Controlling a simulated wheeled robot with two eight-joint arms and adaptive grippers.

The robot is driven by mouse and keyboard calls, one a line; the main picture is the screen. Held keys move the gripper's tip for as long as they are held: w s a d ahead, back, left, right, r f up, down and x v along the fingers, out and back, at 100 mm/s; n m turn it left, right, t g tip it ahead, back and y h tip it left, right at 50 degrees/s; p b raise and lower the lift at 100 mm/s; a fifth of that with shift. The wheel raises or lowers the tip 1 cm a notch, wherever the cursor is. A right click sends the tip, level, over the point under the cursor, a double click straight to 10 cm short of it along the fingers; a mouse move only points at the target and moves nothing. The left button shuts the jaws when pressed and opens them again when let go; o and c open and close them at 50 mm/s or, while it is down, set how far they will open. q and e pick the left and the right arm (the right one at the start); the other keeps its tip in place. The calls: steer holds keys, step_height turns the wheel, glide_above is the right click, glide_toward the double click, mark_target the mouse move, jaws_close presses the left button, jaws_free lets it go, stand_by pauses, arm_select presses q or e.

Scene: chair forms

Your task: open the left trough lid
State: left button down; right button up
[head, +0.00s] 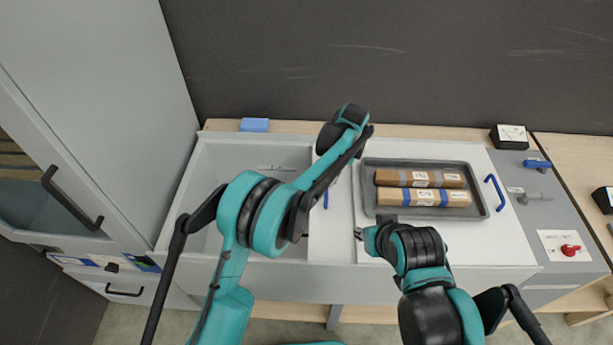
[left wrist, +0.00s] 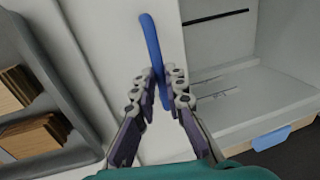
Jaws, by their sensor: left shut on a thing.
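The left trough lid (head: 330,240) is a white panel beside the tray. The left trough (head: 217,170) is uncovered over a wide stretch to the lid's left, and its inside shows. In the left wrist view the lid (left wrist: 112,30) has a blue bar handle (left wrist: 152,45). My left gripper (left wrist: 162,75) is shut on that handle, with a finger on each side. In the head view my left arm hides most of this grip. My right gripper (head: 360,234) is low over the white top, just left of the tray; its fingers are too small to read.
A grey tray (head: 483,199) with two wrapped packages (head: 420,178) sits on the white top right of the lid. Another blue handle (head: 495,192) stands right of it. A grey cabinet (head: 110,90) is at the left, a dark wall (head: 400,60) behind.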

arm_select(q)
steer(key=shift+s+d, duration=0.2)
steer(key=shift+d, duration=1.05)
steer(key=c, duration=1.6)
jaws_free()
steer(key=r, duration=0.4)
steer(key=d+r, duration=0.1)
steer(key=r, duration=0.3)
steer(key=d+r, duration=0.1)
steer(key=r, duration=0.2)
steer(key=shift+s+d+r, duration=0.15)
steer(key=shift+r, duration=0.25)
